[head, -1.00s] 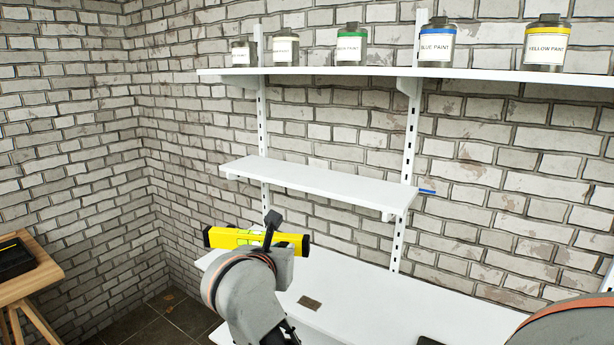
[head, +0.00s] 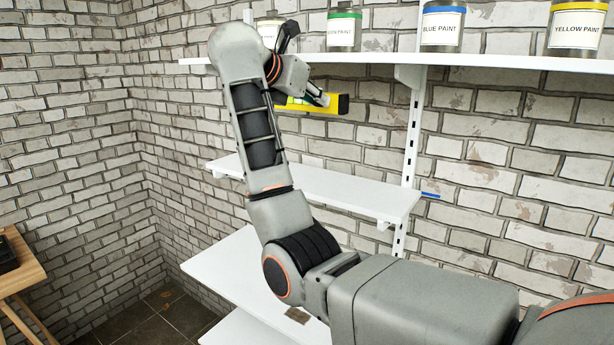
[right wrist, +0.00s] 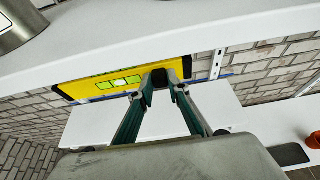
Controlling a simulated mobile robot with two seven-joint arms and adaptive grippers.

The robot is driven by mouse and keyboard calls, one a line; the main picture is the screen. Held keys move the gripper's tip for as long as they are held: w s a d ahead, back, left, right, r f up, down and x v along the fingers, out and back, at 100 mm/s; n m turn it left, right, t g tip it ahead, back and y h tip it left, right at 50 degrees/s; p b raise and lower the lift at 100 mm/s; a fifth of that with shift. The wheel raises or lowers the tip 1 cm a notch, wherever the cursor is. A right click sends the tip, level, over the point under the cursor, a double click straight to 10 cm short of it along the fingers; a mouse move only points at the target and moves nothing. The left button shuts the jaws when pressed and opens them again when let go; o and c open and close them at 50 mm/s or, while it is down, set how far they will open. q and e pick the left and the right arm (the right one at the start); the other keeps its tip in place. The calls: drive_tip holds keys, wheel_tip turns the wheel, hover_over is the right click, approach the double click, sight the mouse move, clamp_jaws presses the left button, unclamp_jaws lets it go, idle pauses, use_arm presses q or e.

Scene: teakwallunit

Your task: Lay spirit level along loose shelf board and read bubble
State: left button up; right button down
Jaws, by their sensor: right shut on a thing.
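The yellow spirit level (head: 338,104) is raised just below the upper shelf and above the short white middle board (head: 345,190). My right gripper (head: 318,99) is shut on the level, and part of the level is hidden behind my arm. In the right wrist view the level (right wrist: 95,85) lies close to the upper shelf's edge, with its green vial (right wrist: 126,82) showing; the bubble is too small to read. The white board (right wrist: 90,125) shows below it, apart from the level. My left gripper is not in view.
The upper shelf (head: 380,59) carries several paint cans, including blue (head: 441,28) and yellow (head: 575,30). A wide lower shelf (head: 225,270) holds a small brown piece (head: 298,315). A small blue strip (head: 430,195) is by the board's right end. A wooden stand (head: 22,272) is at left.

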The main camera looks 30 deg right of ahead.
wheel_tip(320, 180, down, 20)
drive_tip(key=shift+r, duration=0.2)
idle(0.4)
drive_tip(key=c, duration=1.9)
unclamp_jaws()
drive_tip(key=shift+f, duration=0.15)
drive_tip(key=v, duration=1.2)
drive_tip(key=shift+r+b, duration=0.25)
drive_tip(key=shift+b, duration=0.05)
